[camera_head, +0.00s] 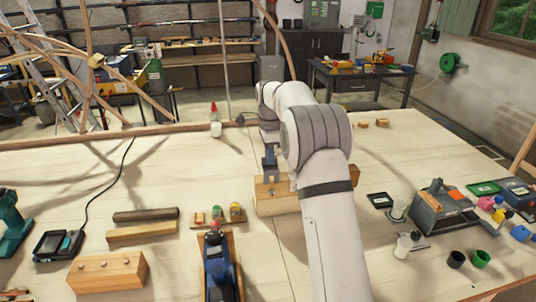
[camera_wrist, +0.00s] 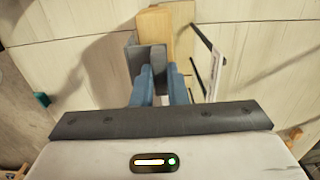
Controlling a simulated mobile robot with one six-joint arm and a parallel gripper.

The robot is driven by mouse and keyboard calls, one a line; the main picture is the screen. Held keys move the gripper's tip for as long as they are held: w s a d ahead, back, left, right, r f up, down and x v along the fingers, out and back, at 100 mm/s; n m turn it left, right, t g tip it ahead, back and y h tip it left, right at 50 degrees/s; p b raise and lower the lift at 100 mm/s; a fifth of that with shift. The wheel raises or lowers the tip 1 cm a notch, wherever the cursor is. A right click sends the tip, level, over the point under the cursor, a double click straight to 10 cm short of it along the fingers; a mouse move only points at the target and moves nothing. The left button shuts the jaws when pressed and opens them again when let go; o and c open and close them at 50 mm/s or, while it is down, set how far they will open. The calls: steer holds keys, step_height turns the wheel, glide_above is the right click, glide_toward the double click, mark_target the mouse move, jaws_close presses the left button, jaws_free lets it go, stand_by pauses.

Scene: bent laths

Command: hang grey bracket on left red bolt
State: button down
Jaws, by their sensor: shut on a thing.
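My gripper (camera_head: 270,163) reaches over the workbench from the right, just above a pale wooden block (camera_head: 277,196). In the wrist view my gripper's blue fingers (camera_wrist: 158,88) are shut on the grey bracket (camera_wrist: 158,62). The bracket lies close to the wooden block (camera_wrist: 156,28), which shows just beyond it. I cannot tell whether they touch. In the head view the bracket is too small and too covered by the gripper to make out clearly. I cannot make out any red bolt in either view; my arm hides part of the block.
Wooden strips (camera_head: 144,232) and a drilled block (camera_head: 108,271) lie left. A red-tipped bottle (camera_head: 215,120) stands at the back.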

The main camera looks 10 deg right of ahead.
mark_target(269, 167)
steer(key=shift+f+b, duration=0.4)
steer(key=shift+f, duration=0.65)
steer(key=shift+f+b, duration=0.6)
steer(key=shift+f, duration=0.8)
stand_by(0.4)
steer(key=c, duration=1.4)
jaws_free()
steer(key=shift+o, duration=0.2)
steer(key=shift+r, duration=0.15)
steer(key=shift+r+p, duration=2.9)
steer(key=shift+r, duration=0.5)
